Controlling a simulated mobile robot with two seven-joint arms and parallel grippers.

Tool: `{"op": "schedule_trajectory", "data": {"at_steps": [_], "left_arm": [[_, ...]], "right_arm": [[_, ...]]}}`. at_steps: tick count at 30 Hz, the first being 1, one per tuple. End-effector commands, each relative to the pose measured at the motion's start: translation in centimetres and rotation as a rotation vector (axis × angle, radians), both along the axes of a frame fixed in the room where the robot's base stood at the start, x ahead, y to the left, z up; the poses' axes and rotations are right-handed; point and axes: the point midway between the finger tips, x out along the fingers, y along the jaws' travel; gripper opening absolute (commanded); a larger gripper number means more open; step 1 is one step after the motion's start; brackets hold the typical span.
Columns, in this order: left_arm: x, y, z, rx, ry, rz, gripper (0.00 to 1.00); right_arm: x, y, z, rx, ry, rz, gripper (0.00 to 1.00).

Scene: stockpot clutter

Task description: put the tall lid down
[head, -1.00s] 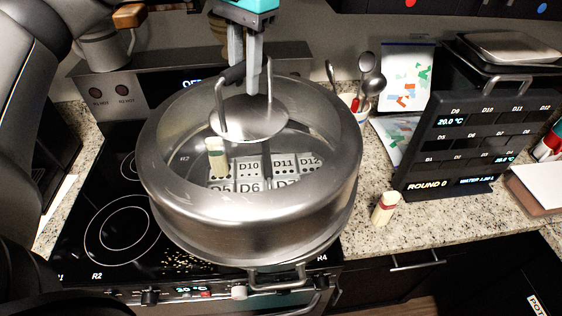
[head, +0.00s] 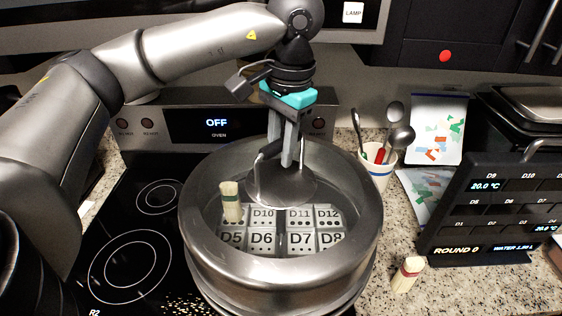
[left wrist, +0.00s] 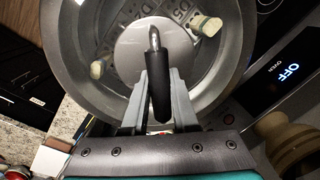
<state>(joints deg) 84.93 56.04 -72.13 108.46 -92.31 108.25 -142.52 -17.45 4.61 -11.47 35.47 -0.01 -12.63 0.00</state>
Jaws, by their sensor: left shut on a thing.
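The tall lid (head: 281,188) is a shiny round metal disc with a high loop handle and a black grip. My left gripper (head: 288,163) is shut on the handle; in the left wrist view the black grip (left wrist: 158,92) stands between its fingers (left wrist: 157,105). The disc hangs level within the mouth of the big steel stockpot (head: 225,258), toward its back. I cannot tell whether it touches anything below. It hides part of the labelled floor, where D5 to D8 and D10 to D12 show. My right gripper is not in view.
A pale capped cylinder (head: 232,203) stands in the pot, left of the lid. A similar one with a red band (head: 408,274) stands on the counter. A utensil cup (head: 378,165) and the dark display panel (head: 490,215) are at the right. Free cooktop (head: 125,262) lies left.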

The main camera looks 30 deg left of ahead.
Motion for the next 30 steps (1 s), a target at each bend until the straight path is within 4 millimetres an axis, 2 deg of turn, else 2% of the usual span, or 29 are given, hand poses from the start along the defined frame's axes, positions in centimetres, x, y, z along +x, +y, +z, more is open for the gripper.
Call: {"op": "schedule_trajectory", "data": {"at_steps": [6,14,15,21,23,30], "left_arm": [[0.0,0.0,-2.7,0.000,0.001,-0.001,0.00],[0.0,0.0,-3.1,0.000,-0.002,-0.001,0.00],[-0.1,0.0,-3.2,0.000,0.002,-0.001,0.30],[-0.1,0.0,-3.2,0.000,0.002,-0.001,0.53],[-0.1,0.0,-3.1,0.000,0.002,-0.001,0.57],[0.0,0.0,-3.0,0.000,0.001,-0.001,0.57]], "right_arm": [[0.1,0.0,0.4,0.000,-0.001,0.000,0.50],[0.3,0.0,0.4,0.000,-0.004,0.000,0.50],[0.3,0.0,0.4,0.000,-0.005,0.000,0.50],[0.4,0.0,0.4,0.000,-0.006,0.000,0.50],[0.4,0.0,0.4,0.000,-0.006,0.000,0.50],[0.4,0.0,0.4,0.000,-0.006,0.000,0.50]]}}
